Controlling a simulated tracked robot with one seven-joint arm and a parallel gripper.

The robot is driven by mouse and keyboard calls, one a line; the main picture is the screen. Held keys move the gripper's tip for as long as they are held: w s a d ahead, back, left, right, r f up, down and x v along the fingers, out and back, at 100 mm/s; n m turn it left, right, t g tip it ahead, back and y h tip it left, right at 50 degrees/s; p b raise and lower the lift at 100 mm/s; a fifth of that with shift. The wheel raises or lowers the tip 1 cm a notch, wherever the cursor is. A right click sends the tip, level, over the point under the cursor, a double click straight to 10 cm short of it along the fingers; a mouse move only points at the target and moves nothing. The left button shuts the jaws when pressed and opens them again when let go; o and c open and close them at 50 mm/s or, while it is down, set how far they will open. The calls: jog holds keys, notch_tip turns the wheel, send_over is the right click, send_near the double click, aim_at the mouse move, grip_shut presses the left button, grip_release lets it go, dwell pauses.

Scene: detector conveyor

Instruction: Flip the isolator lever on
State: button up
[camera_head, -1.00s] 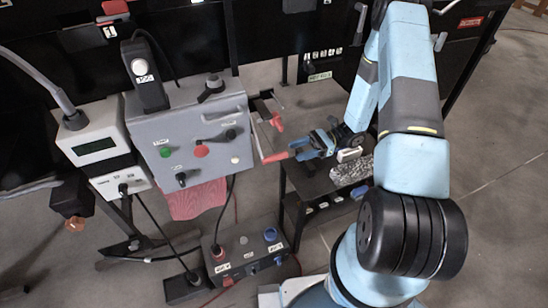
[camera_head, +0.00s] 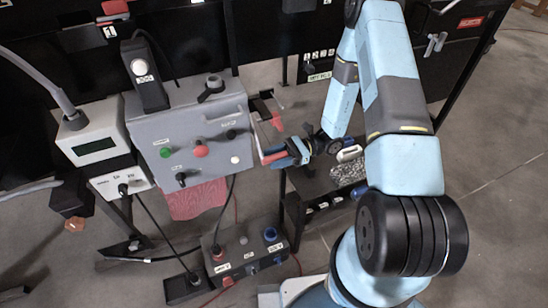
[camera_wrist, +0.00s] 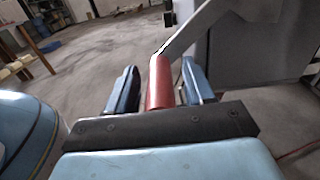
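The isolator lever is on the right side of the grey control box (camera_head: 190,125). Its red grip (camera_head: 272,157) points down and to the right in the head view. In the wrist view the red grip (camera_wrist: 159,82) lies between my two blue fingers, on the end of a grey lever arm (camera_wrist: 200,27). My gripper (camera_wrist: 160,90) is open around the grip, with narrow gaps visible on both sides. In the head view my gripper (camera_head: 292,152) is at the lever's end, and its fingers partly hide the grip.
The box front carries a green button (camera_head: 166,152), a red button (camera_head: 201,151) and black knobs. A dark low table (camera_head: 316,183) with a rough grey block (camera_head: 347,172) stands below my arm. A grey meter unit (camera_head: 97,145) is left of the box.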

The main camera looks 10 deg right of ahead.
grip_shut()
dwell(0.4)
jog(key=shift+a, duration=0.2)
jog(key=shift+s+d+r, duration=0.1)
